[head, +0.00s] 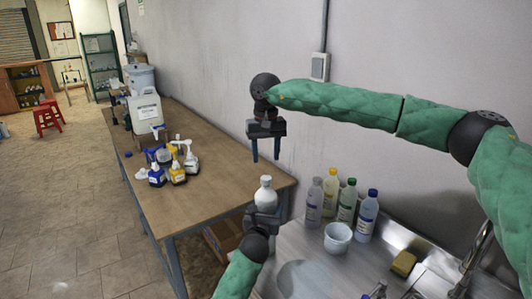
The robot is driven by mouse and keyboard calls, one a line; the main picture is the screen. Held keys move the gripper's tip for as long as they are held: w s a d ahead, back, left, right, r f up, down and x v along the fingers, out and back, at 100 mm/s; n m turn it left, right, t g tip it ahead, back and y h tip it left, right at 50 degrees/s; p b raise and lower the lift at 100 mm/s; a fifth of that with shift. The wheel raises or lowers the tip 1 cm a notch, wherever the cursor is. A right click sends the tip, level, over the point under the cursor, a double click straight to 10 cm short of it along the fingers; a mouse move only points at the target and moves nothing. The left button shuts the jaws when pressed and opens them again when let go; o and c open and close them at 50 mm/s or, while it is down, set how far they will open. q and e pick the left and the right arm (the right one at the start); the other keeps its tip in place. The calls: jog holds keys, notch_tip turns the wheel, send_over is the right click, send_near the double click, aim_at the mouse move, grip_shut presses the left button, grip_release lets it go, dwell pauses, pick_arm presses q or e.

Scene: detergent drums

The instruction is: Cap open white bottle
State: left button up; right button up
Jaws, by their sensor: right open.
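A white bottle (265,195) stands upright in the middle of the head view, near the wooden table's right end. Its narrow top points up, and I cannot tell whether a cap sits on it. My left gripper (263,212) comes up from below and is closed around the bottle's lower part. Its fingers are partly hidden. My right gripper (265,157) hangs above the bottle with its two fingers pointing down. It is open, empty and apart from the bottle. No loose cap can be made out.
The wooden table (210,147) holds several pump bottles (177,172), a white drum (146,112) and a grey bin. Right of it, a metal sink counter (300,240) carries several capped bottles (367,212), a white cup (338,236), a sponge (403,263) and a faucet. A wall stands behind.

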aim_at(266, 177)
jog(key=shift+f, duration=3.9)
jog(key=shift+c, duration=0.2)
jog(key=c, duration=1)
jog(key=shift+d, duration=0.1)
jog(key=m, duration=0.6)
jog(key=shift+m, duration=0.3)
